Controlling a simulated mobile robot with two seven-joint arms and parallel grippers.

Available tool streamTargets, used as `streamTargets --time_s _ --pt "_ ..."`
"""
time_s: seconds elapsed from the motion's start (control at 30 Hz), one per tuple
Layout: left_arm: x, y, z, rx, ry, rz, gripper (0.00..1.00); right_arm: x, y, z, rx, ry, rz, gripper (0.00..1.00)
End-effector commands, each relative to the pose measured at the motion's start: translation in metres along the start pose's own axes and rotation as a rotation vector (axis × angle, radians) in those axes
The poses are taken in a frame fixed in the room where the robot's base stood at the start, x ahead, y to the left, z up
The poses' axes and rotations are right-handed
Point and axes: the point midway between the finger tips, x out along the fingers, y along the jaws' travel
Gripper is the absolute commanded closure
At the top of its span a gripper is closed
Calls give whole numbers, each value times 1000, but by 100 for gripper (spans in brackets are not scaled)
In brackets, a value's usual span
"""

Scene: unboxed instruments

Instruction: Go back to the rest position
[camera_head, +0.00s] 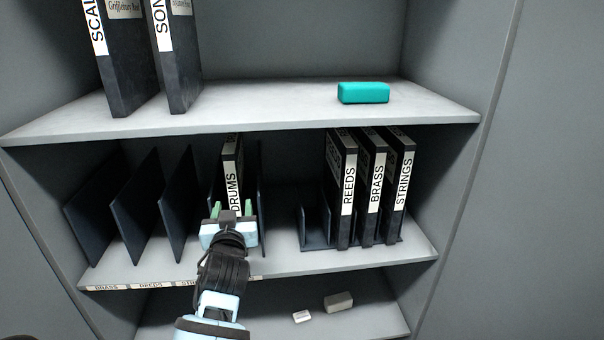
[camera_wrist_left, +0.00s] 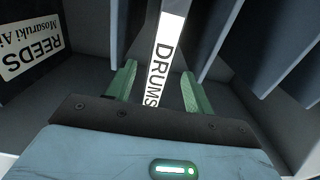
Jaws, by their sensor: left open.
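My left gripper (camera_head: 231,210) reaches into the middle shelf, in front of the DRUMS binder (camera_head: 231,165). In the left wrist view the green fingers of the left gripper (camera_wrist_left: 157,90) are apart, one on each side of the DRUMS binder's white spine (camera_wrist_left: 160,65). I cannot tell whether either finger touches it. The binder stands upright in a slot between dark dividers. My gripper hides its lower part in the head view. My right gripper is not in view.
Dark dividers (camera_head: 139,205) stand left of the gripper. The REEDS (camera_head: 347,190), BRASS (camera_head: 375,190) and STRINGS (camera_head: 402,185) binders stand at right. A teal block (camera_head: 363,93) and two binders are on the shelf above. Two small blocks lie below.

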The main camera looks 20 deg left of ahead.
Motion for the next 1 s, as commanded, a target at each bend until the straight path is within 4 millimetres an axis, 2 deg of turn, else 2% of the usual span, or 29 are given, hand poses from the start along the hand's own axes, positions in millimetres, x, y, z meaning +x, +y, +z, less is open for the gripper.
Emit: streamTargets --time_s 0.13,0.23,0.37,0.47,0.6,0.67,0.8,0.9,1.0 --pt "-1 0 3 4 -5 4 47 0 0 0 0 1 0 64" --pt "-8 3 20 24 -28 28 47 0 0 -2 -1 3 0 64" --pt "-33 8 68 82 -99 100 47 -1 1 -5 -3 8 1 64" --pt "-66 12 118 135 -177 180 47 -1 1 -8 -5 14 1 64" --pt "-122 13 184 193 -291 296 47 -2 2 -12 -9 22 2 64" --pt "-149 11 210 213 -343 344 47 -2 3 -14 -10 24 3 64" --pt "-220 2 264 243 -465 452 47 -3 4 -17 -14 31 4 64" --pt "-276 -7 295 255 -555 524 47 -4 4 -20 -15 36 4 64" --pt "-329 -17 318 255 -638 585 47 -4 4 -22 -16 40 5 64"
